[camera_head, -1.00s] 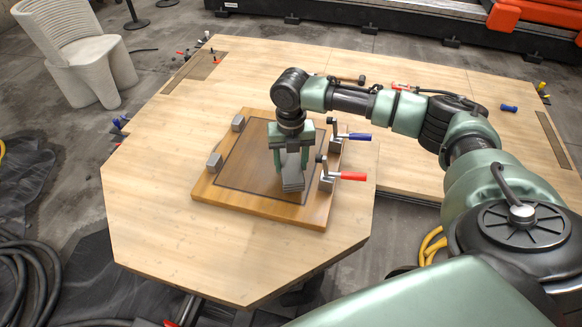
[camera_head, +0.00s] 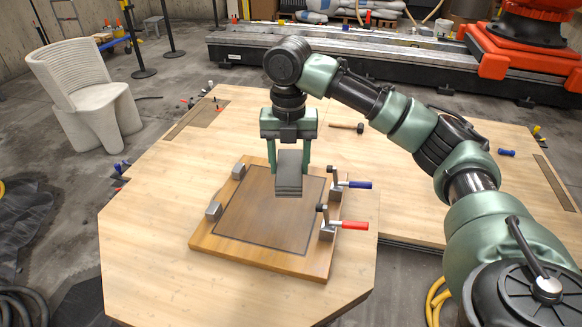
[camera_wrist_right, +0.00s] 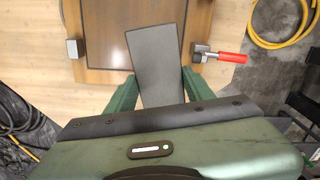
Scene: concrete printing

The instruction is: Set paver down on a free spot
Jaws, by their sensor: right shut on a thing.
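A grey ribbed paver (camera_head: 289,174) is held between the fingers of my right gripper (camera_head: 288,160), above the far part of the wooden fixture board. The paver also shows in the right wrist view (camera_wrist_right: 157,62) as a flat grey slab between the green fingers (camera_wrist_right: 160,92). My right gripper is shut on it. The wooden board (camera_head: 215,243) lies on the table and has a dark-outlined square (camera_head: 262,220) with nothing else resting on it. My left gripper is not in view.
Grey blocks (camera_head: 213,211) stand on the board's left side. Toggle clamps with blue (camera_head: 358,185) and red (camera_head: 355,225) handles stand on its right. The light wooden table (camera_head: 150,230) has bare room left and front of the board. A hammer (camera_head: 347,127) lies farther back.

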